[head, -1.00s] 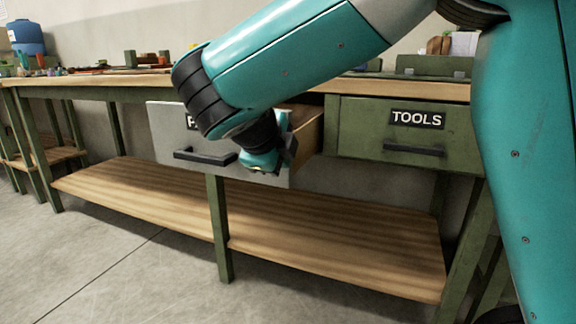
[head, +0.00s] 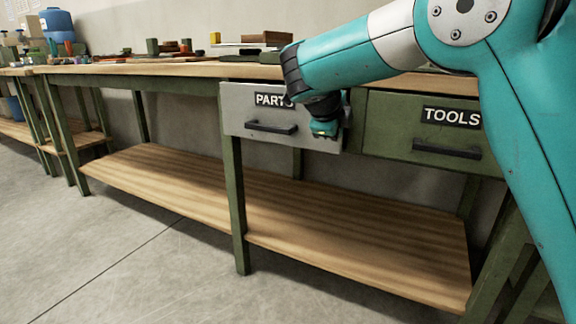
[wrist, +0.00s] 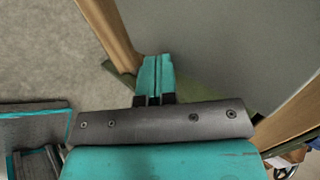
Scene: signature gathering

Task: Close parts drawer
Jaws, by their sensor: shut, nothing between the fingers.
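The parts drawer (head: 238,108) has a light grey front with a black label reading PARTS, partly covered by my arm. Its black bar handle (head: 271,128) is in plain view. My gripper (head: 325,129) is shut and empty, in front of the right part of the drawer front, right of the handle. Contact is unclear. In the wrist view the closed teal fingers (wrist: 155,78) lie against a grey surface and wooden edges.
The green tools drawer (head: 412,138) is beside it on the right, with its own handle (head: 446,149). A wooden lower shelf (head: 300,225) runs below. Items lie on the benchtop, including a wooden block (head: 266,37). The floor (head: 130,265) in front is clear.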

